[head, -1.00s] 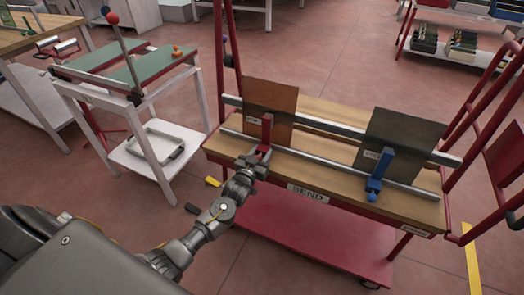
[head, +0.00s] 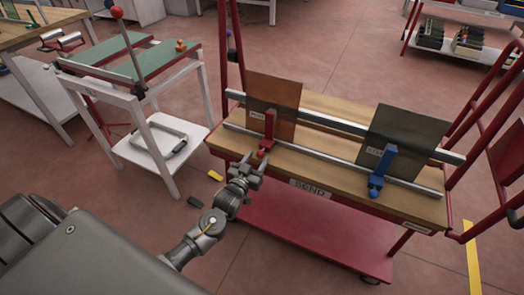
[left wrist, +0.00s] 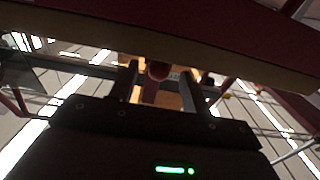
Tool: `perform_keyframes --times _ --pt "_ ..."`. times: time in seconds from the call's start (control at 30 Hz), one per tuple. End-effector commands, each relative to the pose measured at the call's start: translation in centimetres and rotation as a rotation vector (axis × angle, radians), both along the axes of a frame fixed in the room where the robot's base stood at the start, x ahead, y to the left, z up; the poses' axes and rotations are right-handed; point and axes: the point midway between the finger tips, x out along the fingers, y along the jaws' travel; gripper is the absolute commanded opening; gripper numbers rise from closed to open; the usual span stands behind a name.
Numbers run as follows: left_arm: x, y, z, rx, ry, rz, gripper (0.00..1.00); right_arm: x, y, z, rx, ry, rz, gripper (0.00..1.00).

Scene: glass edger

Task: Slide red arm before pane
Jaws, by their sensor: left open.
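The red arm (head: 269,127) stands upright on the trolley's front rail, in front of the brown pane (head: 283,92); its foot ends in a red knob (head: 262,154). The pane leans against the back rail, partly hidden by the arm and its label. My left gripper (head: 253,166) is open and empty, just in front of and below the knob, apparently clear of it. In the left wrist view the red knob (left wrist: 158,70) shows between the two spread fingers (left wrist: 160,88). My right gripper is not in view.
A blue arm (head: 382,165) stands before a dark pane (head: 408,135) further right on the same rail (head: 325,165). The wooden trolley deck (head: 330,115) has a SEND label on its front edge.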

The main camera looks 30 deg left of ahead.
Motion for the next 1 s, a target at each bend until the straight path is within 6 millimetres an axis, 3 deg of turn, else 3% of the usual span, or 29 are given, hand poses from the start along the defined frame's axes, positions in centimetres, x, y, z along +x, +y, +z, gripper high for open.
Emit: perform_keyframes --times 0.1,0.3,0.87,1.0 --pt "-2.2 -0.1 0.0 0.001 0.001 -0.001 0.47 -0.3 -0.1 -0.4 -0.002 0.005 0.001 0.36" --pt "-4.1 -0.1 0.0 0.0 0.0 -0.001 0.47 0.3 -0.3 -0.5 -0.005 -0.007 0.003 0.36" --pt "-4.4 -0.1 0.0 0.0 0.0 -0.001 0.47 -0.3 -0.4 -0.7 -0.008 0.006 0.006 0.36" --pt "-4.7 -0.1 -1.8 0.011 0.051 0.0 0.47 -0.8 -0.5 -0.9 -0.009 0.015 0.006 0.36"
